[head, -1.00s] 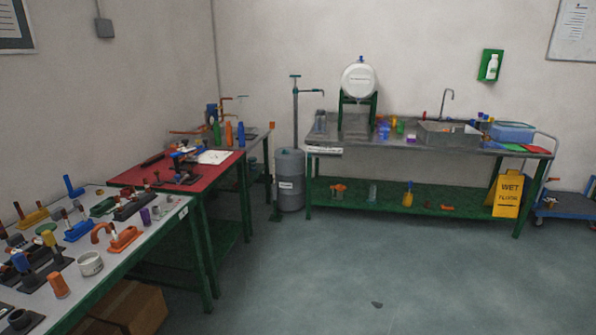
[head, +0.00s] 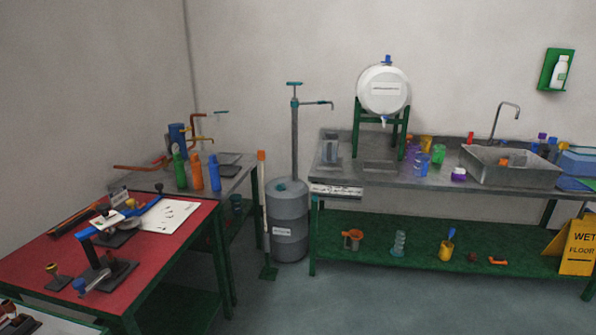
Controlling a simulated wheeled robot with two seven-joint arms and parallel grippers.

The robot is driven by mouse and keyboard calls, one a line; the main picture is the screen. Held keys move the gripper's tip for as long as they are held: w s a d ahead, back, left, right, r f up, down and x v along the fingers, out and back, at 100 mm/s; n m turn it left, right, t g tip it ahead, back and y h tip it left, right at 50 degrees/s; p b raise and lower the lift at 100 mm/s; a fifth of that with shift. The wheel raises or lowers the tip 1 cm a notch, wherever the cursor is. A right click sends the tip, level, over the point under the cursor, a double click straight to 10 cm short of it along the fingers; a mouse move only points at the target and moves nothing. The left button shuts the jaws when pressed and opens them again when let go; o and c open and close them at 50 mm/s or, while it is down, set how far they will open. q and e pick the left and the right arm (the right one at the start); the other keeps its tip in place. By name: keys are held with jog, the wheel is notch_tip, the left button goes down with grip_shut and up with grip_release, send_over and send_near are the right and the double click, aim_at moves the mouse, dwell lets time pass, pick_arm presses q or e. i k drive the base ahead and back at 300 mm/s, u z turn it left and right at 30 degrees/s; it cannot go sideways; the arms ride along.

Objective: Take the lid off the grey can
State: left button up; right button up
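I cannot tell for certain which thing is the grey can. A large grey drum (head: 288,220) with a white label stands upright on the floor between the two metal benches. A tall pump pipe with a teal handle and a side spout rises at its top. A separate lid cannot be made out on it. A smaller grey container (head: 330,147) stands at the left end of the metal sink bench (head: 415,175); it is too small to tell if it has a lid. Neither of my grippers shows in the head view.
A red-topped table (head: 150,270) with tools and a white sheet (head: 168,217) stands at the left. Bottles (head: 196,172) stand on the bench behind it. A yellow wet-floor sign (head: 580,247) stands at the right. The floor in front of the drum is clear.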

aim_at(330, 144)
jog(key=i, duration=3.7)
jog(key=z, duration=0.8)
